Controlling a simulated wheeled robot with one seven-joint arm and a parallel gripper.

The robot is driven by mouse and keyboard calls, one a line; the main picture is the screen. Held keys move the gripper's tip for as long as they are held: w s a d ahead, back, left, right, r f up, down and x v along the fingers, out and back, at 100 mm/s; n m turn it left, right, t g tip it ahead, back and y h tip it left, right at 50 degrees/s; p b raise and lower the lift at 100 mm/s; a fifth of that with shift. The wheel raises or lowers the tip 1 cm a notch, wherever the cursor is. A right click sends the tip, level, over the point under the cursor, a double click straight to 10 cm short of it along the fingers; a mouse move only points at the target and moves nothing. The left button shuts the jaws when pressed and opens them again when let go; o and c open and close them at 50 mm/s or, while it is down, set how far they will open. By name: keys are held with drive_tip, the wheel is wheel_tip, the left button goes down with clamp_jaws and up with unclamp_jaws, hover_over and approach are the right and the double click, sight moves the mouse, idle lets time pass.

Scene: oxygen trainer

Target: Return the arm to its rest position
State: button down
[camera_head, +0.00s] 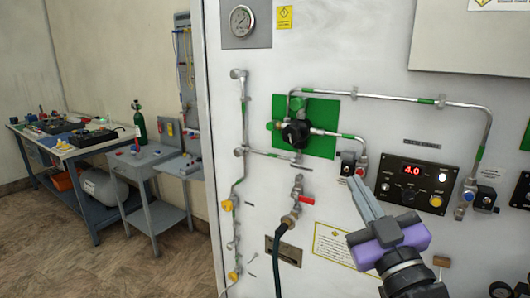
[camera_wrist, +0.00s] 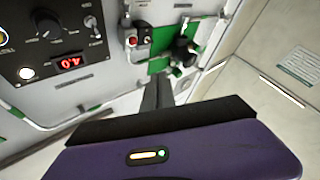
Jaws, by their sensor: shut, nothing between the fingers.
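My gripper (camera_head: 357,183) is in front of the white panel, right of centre in the head view, with its purple body (camera_head: 390,242) below the fingers. The two grey fingers are together and hold nothing. They point up and left, near a small black valve block with a red part (camera_head: 348,162); I cannot tell whether they touch it. In the wrist view the fingers (camera_wrist: 158,92) show above the purple body, pointing toward the green plate (camera_wrist: 160,64).
The white panel (camera_head: 240,120) carries pipes, a black regulator (camera_head: 296,133), a red-handled valve (camera_head: 305,199) with a black hose, and a control box (camera_head: 414,183) reading 4.0. A gauge (camera_head: 242,20) is at top left. Work tables (camera_head: 68,150) stand far left, with open floor before them.

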drive_tip(key=s+f+m+g, duration=0.2)
drive_tip(key=s+f, duration=0.7)
drive_tip(key=s, duration=0.4)
drive_tip(key=s+f+m+g+h, duration=0.1)
drive_tip(key=s+f+m+g, duration=0.1)
drive_tip(key=s+f, duration=0.8)
drive_tip(key=s+f+m+g+h, duration=0.1)
drive_tip(key=s+f+g, duration=0.2)
drive_tip(key=s+f, duration=0.6)
drive_tip(key=s, duration=0.9)
drive_tip(key=shift+f+m, duration=0.25)
drive_tip(key=shift+m, duration=0.15)
